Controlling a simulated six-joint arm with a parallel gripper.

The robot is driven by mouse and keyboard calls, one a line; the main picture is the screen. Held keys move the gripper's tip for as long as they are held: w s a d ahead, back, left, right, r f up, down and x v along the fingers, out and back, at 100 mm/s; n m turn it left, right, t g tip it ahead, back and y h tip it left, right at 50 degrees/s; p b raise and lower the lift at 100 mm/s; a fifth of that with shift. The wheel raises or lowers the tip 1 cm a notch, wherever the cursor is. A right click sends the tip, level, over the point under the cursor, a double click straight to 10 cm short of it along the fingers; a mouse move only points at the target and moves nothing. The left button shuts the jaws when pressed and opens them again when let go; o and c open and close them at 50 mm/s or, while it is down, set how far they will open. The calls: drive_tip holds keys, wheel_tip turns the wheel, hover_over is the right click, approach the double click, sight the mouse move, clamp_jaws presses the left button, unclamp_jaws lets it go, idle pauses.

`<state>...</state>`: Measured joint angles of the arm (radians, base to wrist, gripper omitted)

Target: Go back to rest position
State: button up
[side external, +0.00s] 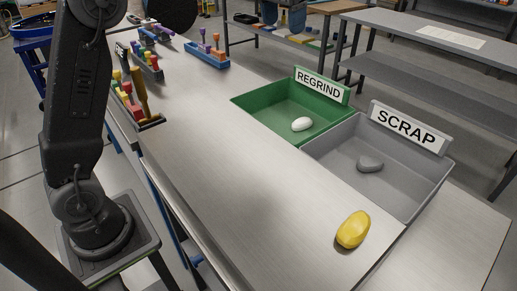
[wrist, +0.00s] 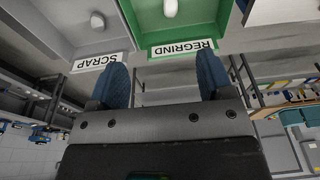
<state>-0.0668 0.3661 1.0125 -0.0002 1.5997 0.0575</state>
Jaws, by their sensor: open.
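My gripper (wrist: 161,68) is open in the wrist view, with its two blue fingers apart and nothing between them. What seem to be its fingers also show at the top edge of the side external view. The green REGRIND tray (side external: 262,104) holds a white lump (side external: 302,124). The grey SCRAP tray (side external: 405,191) beside it holds a grey lump (side external: 370,164). In the wrist view, upside down, the SCRAP label (wrist: 99,63) and REGRIND label (wrist: 181,48) lie near the fingertips. The gripper is apart from both lumps.
A yellow lump (side external: 353,230) lies on the metal table (side external: 215,150) in front of the SCRAP tray. Racks with coloured pegs, one of them blue (side external: 207,57), stand at the table's far left. Another bench (side external: 400,28) is behind. The table's middle is clear.

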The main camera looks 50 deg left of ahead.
drive_tip(key=s+d+f+t, duration=0.2)
drive_tip(key=s, duration=1.3)
drive_tip(key=s+d+f+t, duration=0.1)
drive_tip(key=s+f, duration=1)
drive_tip(key=s, duration=0.1)
drive_tip(key=shift+s+f+t, duration=0.3)
drive_tip(key=shift+s+t, duration=0.05)
drive_tip(key=shift+t, duration=0.05)
